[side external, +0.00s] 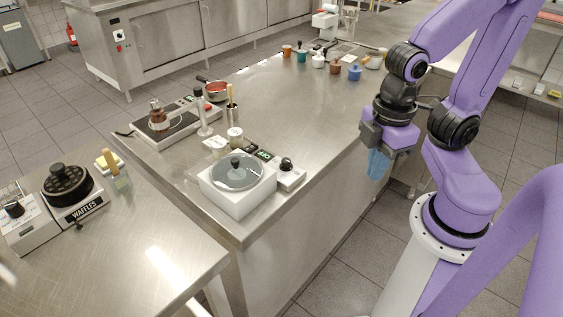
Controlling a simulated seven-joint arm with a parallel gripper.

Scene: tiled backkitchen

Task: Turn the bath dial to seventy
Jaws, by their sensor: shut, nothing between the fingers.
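A white water bath (233,198) with a round glass lid and dark knob stands near the front corner of the steel counter. At its right is a small control box with a dark round dial (287,164) on top. A small green-lit display (262,155) sits just behind the bath; its reading is too small to tell. The dial's pointer and scale cannot be read either. My gripper (376,176), with blue fingers, hangs past the counter's right edge, well to the right of the dial and apart from it. Its fingers are shut and empty.
Behind the bath are a beaker (235,138), a white stand (203,113), a hotplate (165,127) and a red pan (215,91). Several coloured pots (354,73) line the far end. A waffle maker (78,212) is on the left table. The counter right of the dial is clear.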

